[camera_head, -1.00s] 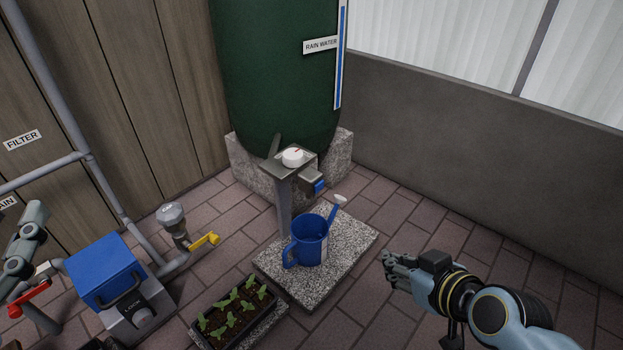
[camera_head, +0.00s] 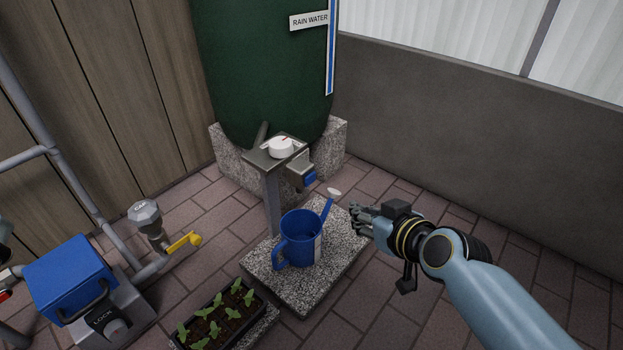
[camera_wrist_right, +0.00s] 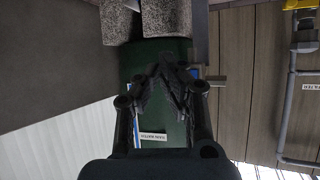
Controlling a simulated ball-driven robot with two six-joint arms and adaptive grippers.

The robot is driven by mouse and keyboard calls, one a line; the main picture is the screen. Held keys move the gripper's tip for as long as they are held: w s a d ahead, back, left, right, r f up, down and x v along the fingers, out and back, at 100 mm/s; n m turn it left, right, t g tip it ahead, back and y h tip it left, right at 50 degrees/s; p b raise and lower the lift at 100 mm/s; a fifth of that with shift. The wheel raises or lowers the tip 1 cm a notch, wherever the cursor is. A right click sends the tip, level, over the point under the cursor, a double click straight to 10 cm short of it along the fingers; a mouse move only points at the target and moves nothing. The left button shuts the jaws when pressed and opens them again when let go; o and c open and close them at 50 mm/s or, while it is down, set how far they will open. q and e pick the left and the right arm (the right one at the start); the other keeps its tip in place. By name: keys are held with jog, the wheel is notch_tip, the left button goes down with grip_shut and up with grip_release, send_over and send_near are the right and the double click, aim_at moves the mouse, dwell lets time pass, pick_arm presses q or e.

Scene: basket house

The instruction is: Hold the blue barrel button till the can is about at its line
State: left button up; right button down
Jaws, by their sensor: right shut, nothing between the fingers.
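The blue barrel button (camera_head: 310,178) is on the front of a grey box beside the post, below a white dial (camera_head: 282,147). The green rain water barrel (camera_head: 265,70) stands behind it. The blue watering can (camera_head: 302,238) stands upright on a speckled slab (camera_head: 300,292), its spout toward the right; a pale strip is on its side, but its water level cannot be seen. My right gripper (camera_head: 358,222) is shut and empty, right of the can and apart from the button. The right wrist view shows its fingers (camera_wrist_right: 173,80) together in front of the barrel.
A planter with seedlings (camera_head: 220,318) sits in front of the slab. A blue filter box (camera_head: 70,277), a yellow-handled valve (camera_head: 183,243) and grey pipes are at the left. A grey wall (camera_head: 450,130) bounds the right. Paving between slab and wall is mostly free.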

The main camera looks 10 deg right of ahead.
aim_at(310, 179)
jog(key=w+a, duration=0.5)
jog(key=w, duration=0.1)
jog(key=shift+w, duration=0.2)
dwell(1.4)
jog(key=shift+w+a, duration=0.3)
jog(key=shift+w, duration=0.05)
